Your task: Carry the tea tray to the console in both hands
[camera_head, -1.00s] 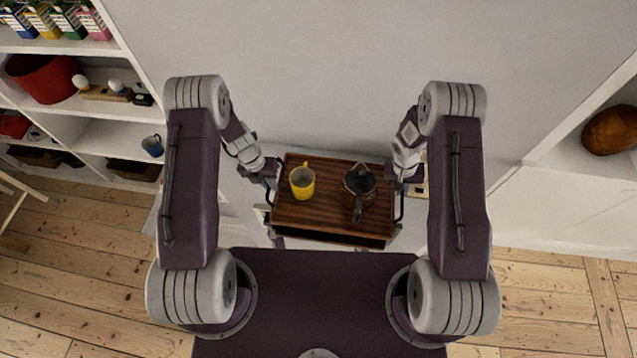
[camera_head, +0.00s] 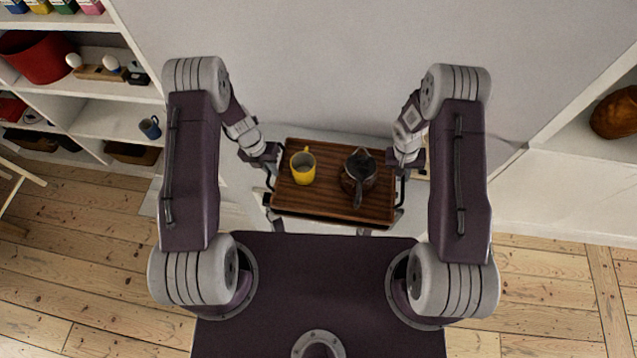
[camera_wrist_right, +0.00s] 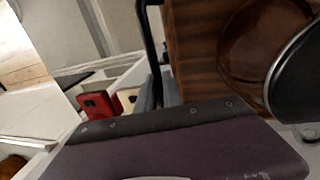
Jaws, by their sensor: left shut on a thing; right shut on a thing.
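The dark wooden tea tray (camera_head: 330,205) is in front of me in the head view and looks roughly level. A yellow mug (camera_head: 303,168) stands on its left half and a dark teapot (camera_head: 359,178) with a black handle on its right half. My left gripper (camera_head: 268,170) is shut on the tray's left handle. My right gripper (camera_head: 403,174) is shut on its right handle. The right wrist view shows the tray's wood (camera_wrist_right: 195,55), part of the teapot (camera_wrist_right: 298,75) and a dark handle bar. I cannot clearly identify the console; pale surfaces lie partly hidden around the tray.
White shelves (camera_head: 112,118) stand at the left with a red bucket (camera_head: 38,58) and a blue mug (camera_head: 150,128). A white unit at the right holds a brown rounded object (camera_head: 616,113). A plain wall is behind the tray. Bare floorboards (camera_head: 85,225) lie at the left.

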